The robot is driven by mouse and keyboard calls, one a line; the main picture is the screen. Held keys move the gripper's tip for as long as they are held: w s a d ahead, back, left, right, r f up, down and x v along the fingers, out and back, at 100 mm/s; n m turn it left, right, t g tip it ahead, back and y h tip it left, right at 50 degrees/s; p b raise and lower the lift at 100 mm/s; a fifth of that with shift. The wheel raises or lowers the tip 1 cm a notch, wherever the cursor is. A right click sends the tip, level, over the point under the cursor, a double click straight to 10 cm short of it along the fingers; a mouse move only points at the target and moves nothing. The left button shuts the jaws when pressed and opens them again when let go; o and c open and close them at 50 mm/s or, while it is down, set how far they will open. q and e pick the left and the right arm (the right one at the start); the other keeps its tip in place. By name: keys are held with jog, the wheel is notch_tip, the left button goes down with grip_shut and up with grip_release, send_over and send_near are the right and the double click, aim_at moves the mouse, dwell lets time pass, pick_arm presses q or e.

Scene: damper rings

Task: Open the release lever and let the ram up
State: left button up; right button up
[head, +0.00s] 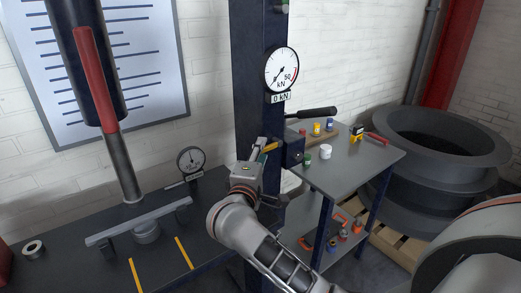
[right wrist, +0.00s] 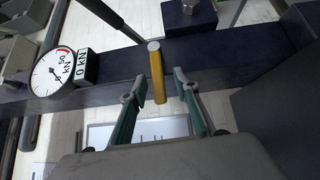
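The release lever (right wrist: 157,80) is a yellow bar with a pale round end, on the dark blue press column (head: 258,80). In the head view the yellow lever (head: 271,147) shows just beyond my right gripper (head: 262,153). In the right wrist view my right gripper (right wrist: 160,88) is open, its two green-padded fingers on either side of the lever with visible gaps. The ram (head: 121,168) is a grey rod reaching down from a dark cylinder to a crossbar (head: 138,222) on the bench. The force gauge (head: 282,71) reads 0 kN. My left gripper is out of view.
A black-handled pump lever (head: 318,113) sticks out right of the column above a blue block (head: 292,150). A grey cart (head: 350,170) with small jars and tools stands at right. A dial indicator (head: 191,160) stands on the bench. Large dark rings (head: 430,150) lie behind the cart.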

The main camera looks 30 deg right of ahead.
jog(key=shift+s+a, duration=0.1)
jog(key=shift+a, duration=0.1)
jog(key=shift+b+v, duration=0.45)
jog(key=shift+v, duration=0.35)
jog(key=shift+s, duration=0.1)
jog(key=b+v, duration=0.3)
jog(key=v, duration=0.3)
dwell(0.4)
dwell(0.3)
